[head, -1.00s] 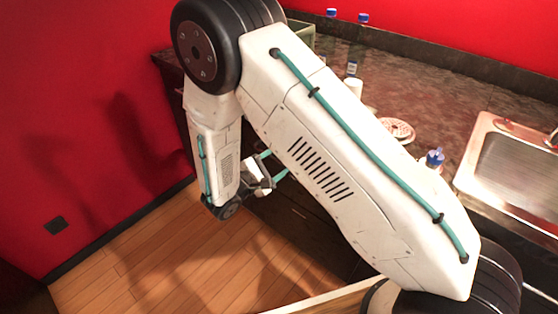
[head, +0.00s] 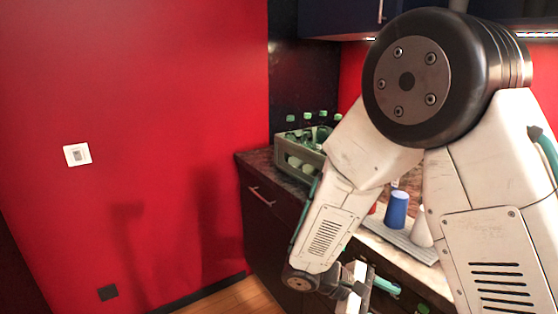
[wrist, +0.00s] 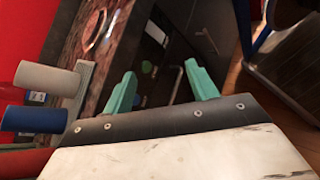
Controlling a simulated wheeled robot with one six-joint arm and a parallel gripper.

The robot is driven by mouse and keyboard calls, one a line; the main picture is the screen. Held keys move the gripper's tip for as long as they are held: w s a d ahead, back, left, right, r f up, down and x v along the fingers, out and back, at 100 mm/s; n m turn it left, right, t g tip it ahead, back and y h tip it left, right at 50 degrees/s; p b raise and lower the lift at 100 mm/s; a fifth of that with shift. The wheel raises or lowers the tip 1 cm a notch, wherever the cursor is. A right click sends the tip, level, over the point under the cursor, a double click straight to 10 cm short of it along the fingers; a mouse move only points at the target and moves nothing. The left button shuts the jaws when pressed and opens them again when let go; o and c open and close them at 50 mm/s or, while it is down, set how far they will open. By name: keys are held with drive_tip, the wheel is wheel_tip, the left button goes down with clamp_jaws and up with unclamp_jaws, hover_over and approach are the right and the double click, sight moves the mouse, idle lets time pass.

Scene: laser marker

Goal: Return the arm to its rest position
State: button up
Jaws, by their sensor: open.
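My white arm, bent at its large black joint, fills the right of the head view. My gripper (head: 372,285) hangs low in front of the counter, partly hidden by its own links. In the wrist view my gripper (wrist: 161,84) has its two teal fingers spread apart with nothing between them. Dark cabinet fronts lie beyond the fingers. The gripper is apart from the cups on the counter.
A blue cup (head: 396,210) and a white cup (head: 422,228) stand on a pale tray on the counter, partly behind my arm. A crate (head: 295,152) of green-capped bottles stands at the counter's left end. The red wall (head: 140,130) and floor at left are clear.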

drive_tip(key=s+d+r+m+t+y, duration=0.3)
drive_tip(key=s+r+m+y, duration=0.7)
drive_tip(key=s+r, duration=0.7)
wheel_tip(320, 180, up, 3)
drive_tip(key=y, duration=0.2)
drive_tip(key=shift+s+d+y, duration=0.15)
drive_tip(key=shift+s+y, duration=0.15)
drive_tip(key=shift+s, duration=0.05)
drive_tip(key=shift+f, duration=0.1)
